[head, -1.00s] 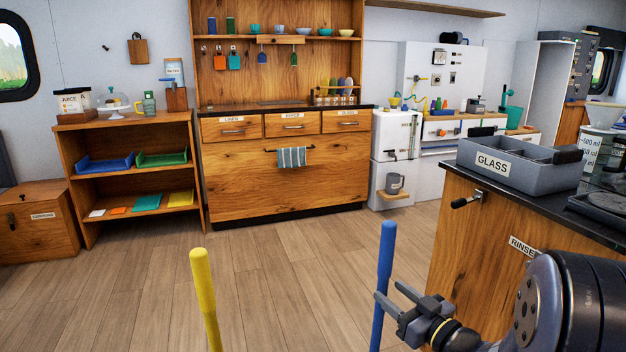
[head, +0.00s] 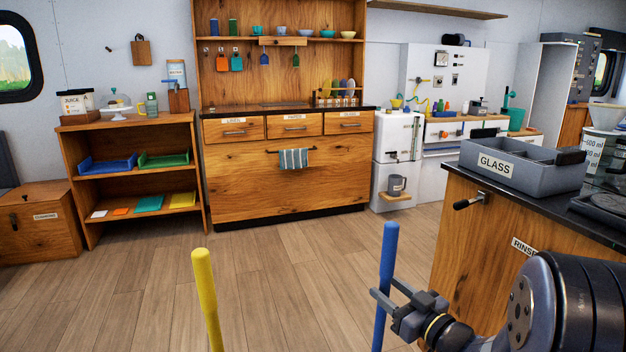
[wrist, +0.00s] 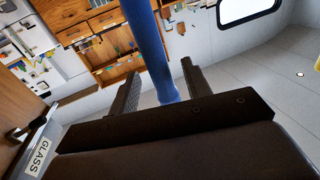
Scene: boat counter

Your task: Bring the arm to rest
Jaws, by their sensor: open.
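My gripper (head: 386,289) is at the lower right of the head view, pointing left, with its arm coming in from the bottom right corner. Its two fingers are apart and I see nothing gripped. A blue post (head: 391,250) stands right at the fingertips in the head view. In the wrist view the blue post (wrist: 147,40) runs between the open fingers of my gripper (wrist: 160,70). I cannot tell whether the fingers touch it.
A yellow post (head: 205,290) stands to the left. A counter (head: 480,235) with a lever handle and a grey GLASS tray (head: 496,166) is close on the right. The wooden floor (head: 290,270) is clear up to the drawer cabinet (head: 260,185) and the shelf unit (head: 135,185).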

